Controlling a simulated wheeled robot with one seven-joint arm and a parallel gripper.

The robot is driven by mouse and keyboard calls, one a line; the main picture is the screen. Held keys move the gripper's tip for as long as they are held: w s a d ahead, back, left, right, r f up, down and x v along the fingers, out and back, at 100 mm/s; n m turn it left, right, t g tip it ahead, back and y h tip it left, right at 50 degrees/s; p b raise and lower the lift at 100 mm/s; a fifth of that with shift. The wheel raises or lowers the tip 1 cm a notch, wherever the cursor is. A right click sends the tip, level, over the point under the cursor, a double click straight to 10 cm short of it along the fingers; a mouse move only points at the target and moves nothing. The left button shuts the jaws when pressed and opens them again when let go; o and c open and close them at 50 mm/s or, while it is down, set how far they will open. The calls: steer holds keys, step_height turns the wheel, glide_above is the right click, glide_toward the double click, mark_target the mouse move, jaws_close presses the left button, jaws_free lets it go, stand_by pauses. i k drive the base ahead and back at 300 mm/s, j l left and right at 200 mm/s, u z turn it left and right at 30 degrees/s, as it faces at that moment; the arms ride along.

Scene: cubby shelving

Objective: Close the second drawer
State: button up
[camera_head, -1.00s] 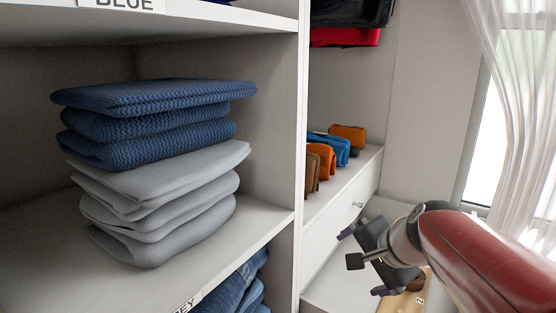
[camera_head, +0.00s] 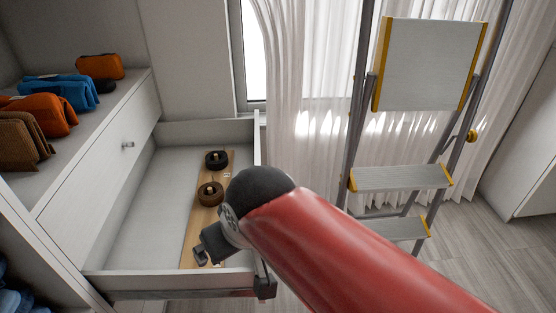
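An open white drawer (camera_head: 178,281) is pulled out below a shut drawer front (camera_head: 100,178) with a small round knob. Inside it lies a wooden board (camera_head: 187,243) with two dark round items (camera_head: 211,193) on it. My gripper (camera_head: 205,250) is over the drawer's near right part, partly hidden by my dark wrist and red arm. Its fingers are mostly out of sight, so their opening is unclear. I cannot tell whether the gripper touches the drawer.
A stepladder (camera_head: 400,178) stands to the right before white curtains (camera_head: 310,90). Folded brown, orange and blue items (camera_head: 42,113) sit on the shelf above the drawers. Wooden floor (camera_head: 470,250) is clear at the lower right.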

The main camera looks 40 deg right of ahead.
mark_target(141, 251)
steer(key=l, duration=0.35)
steer(key=i+l, duration=0.15)
steer(key=l, duration=0.2)
steer(key=l+z, duration=0.1)
steer(key=l, duration=0.3)
steer(key=k+l+z, duration=0.25)
steer(key=z, duration=0.15)
steer(key=k+l+z, duration=0.2)
steer(key=l+z, duration=0.25)
steer(key=j, duration=0.1)
